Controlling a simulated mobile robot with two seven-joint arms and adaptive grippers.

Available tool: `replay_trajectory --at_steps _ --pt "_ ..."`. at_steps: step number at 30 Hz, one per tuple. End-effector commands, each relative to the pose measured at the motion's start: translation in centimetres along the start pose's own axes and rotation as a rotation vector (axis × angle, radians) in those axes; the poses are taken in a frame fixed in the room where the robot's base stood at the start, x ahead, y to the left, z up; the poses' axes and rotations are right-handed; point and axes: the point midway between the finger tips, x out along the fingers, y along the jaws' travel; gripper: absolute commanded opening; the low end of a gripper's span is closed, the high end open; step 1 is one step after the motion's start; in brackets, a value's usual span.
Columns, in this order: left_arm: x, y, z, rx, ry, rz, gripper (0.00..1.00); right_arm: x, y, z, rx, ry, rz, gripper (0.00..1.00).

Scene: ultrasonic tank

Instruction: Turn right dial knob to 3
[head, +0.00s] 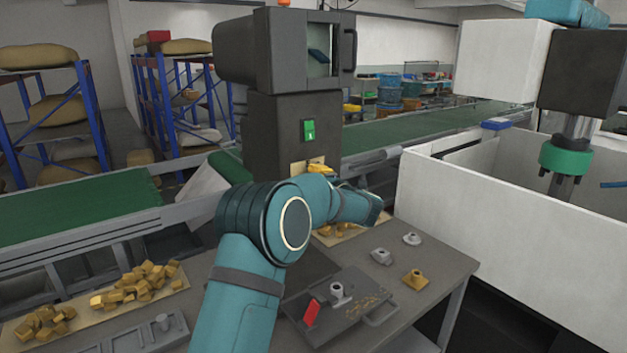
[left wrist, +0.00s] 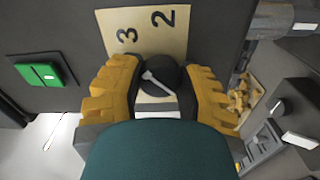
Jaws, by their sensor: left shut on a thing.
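The dial knob (left wrist: 161,76) is round and black with a grey pointer bar, in front of a beige plate (left wrist: 150,30) marked 3 and 2. My left gripper (left wrist: 158,92) has its yellow fingers on either side of the knob and is shut on it. The pointer's rounded end points up and left in the left wrist view, toward the 3 side. In the head view the plate (head: 297,168) shows on the dark machine's front, beside my left gripper (head: 320,170); the knob is hidden there. My right gripper is not in view.
A green switch (head: 308,130) sits above the plate; it also shows in the left wrist view (left wrist: 40,75). The grey table (head: 440,262) holds brass pieces (head: 135,283), a dark fixture plate (head: 375,297) and small metal parts. A white-walled enclosure (head: 490,205) stands at right.

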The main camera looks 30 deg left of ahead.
Motion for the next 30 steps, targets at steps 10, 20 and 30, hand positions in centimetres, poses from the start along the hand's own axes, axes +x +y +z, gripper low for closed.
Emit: replay_trajectory --at_steps 10,20,30 --pt "0.0 0.0 0.0 -0.001 0.0 -0.001 0.7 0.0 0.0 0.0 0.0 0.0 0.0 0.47" --pt "-0.6 0.0 0.0 -0.001 -0.001 -0.001 0.7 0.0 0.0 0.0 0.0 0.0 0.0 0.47" --pt "-6.8 0.1 0.1 -0.001 -0.004 -0.001 0.7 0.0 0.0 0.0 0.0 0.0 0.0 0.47"
